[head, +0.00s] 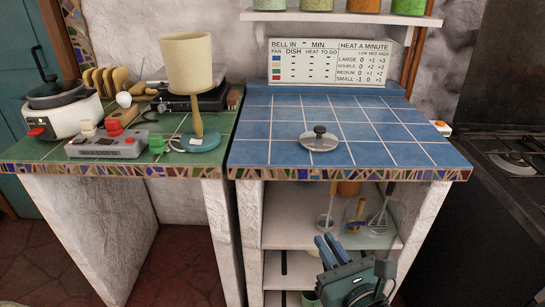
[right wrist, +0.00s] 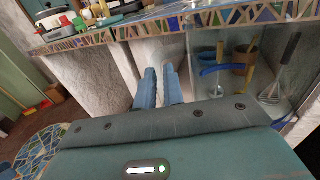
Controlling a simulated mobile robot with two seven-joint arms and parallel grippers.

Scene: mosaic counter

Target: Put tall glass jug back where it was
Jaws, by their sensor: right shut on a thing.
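The tall glass jug (head: 397,226) is clear and hard to make out in front of the open shelves under the blue counter. It shows large at the right of the right wrist view (right wrist: 262,76). My right gripper (head: 325,243) is low in front of these shelves, just left of the jug. Its two blue fingers are close together at the jug's left side, shut on the jug. My left gripper is out of view.
A glass lid with a dark knob (head: 319,138) lies on the blue tiled counter (head: 270,120), otherwise mostly clear. A whisk (head: 379,215) and other utensils show at the shelves. The green counter at left holds a lamp (head: 190,65), cooker (head: 62,112) and console (head: 105,146).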

